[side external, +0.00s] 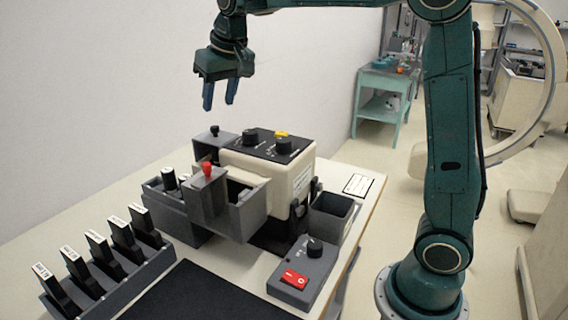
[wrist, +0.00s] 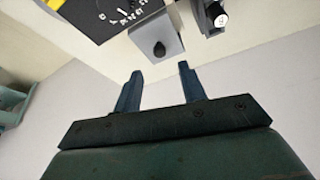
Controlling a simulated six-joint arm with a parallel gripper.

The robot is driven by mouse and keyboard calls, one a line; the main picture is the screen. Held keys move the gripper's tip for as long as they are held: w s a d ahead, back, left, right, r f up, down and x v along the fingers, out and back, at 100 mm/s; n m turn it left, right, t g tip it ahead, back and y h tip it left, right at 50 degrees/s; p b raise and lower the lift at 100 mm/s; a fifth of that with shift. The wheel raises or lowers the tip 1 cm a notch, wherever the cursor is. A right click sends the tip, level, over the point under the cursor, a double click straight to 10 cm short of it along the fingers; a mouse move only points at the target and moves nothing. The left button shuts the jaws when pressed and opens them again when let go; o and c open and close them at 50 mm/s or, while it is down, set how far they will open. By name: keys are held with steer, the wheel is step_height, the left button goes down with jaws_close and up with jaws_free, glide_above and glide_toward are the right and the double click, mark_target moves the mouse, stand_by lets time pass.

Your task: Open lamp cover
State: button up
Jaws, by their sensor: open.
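A beige machine (side external: 270,167) with a black dial panel on top stands on the table. On its far left side is a grey cover (side external: 207,148) with a black knob (side external: 214,130). The cover and knob also show in the wrist view, the cover (wrist: 172,37) just beyond my fingertips. No label marks it as the lamp cover. A red knob (side external: 207,169) tops a grey part at the machine's front. My gripper (side external: 219,106) is open, empty and pointing down above the black knob, apart from it. In the wrist view, my fingertips (wrist: 160,70) show nothing between them.
A rack (side external: 108,285) of several labelled black pieces stands at the front left, beside a dark mat (side external: 195,295). A control box (side external: 303,275) with a red switch and an open grey bin (side external: 330,217) are at the right. A white wall is behind.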

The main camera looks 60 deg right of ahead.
mark_target(215, 126)
steer(key=shift+x, duration=3.2)
jaws_close()
